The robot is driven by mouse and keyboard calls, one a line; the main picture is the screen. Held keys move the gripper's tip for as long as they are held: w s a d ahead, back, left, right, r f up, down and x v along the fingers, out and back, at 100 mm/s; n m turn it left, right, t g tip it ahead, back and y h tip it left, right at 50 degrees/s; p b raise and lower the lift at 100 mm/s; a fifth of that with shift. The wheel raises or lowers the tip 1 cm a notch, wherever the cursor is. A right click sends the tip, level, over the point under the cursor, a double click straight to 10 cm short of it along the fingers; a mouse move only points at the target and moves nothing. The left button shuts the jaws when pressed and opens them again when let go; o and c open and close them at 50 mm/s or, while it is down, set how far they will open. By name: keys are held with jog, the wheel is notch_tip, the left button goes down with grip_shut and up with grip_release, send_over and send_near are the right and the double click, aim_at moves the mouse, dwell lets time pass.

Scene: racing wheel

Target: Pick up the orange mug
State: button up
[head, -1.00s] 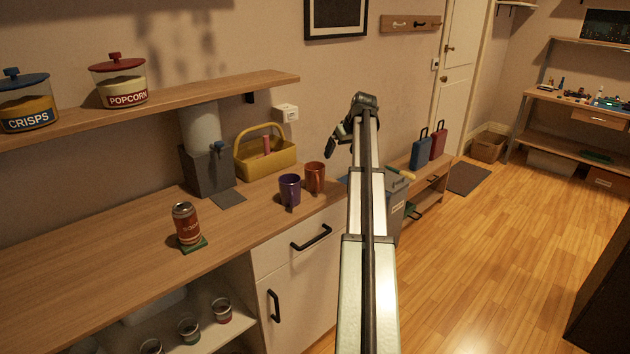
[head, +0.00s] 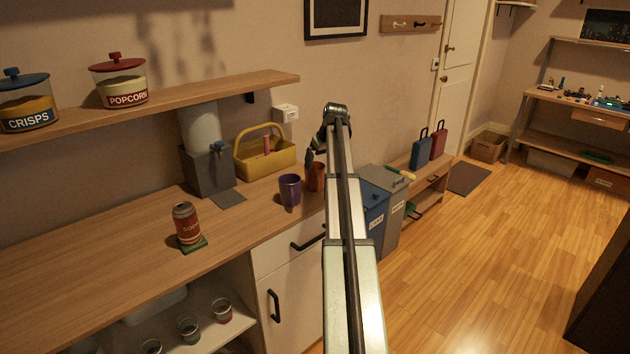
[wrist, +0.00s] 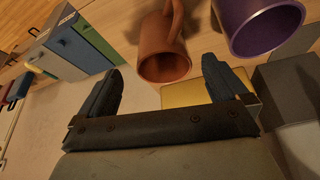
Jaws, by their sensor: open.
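The orange mug (head: 315,180) stands on the wooden counter, to the right of the purple mug (head: 290,190). My arm hides part of the orange mug's right side in the head view. My gripper (head: 311,158) is above and close to the orange mug. In the wrist view the orange mug (wrist: 163,58) shows with its handle pointing to the top of the picture, between and beyond the two fingers of my open, empty gripper (wrist: 163,72). The purple mug (wrist: 268,28) is to its right there, close by. Whether a finger touches the mug cannot be told.
A yellow caddy (head: 266,160) and a dispenser (head: 205,165) stand behind the mugs. A can (head: 187,224) on a green coaster is at the front left. A shelf with jars (head: 120,82) hangs above. Blue and grey bins (head: 375,210) stand right of the counter.

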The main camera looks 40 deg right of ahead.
aim_at(317, 168)
jog(key=shift+w+x, duration=0.15)
jog(key=shift+x, duration=1.2)
jog(key=shift+w+x, duration=0.15)
jog(key=shift+x, duration=1.15)
jog(key=shift+a+r, duration=0.1)
jog(key=shift+a, duration=0.05)
jog(key=c, duration=1.5)
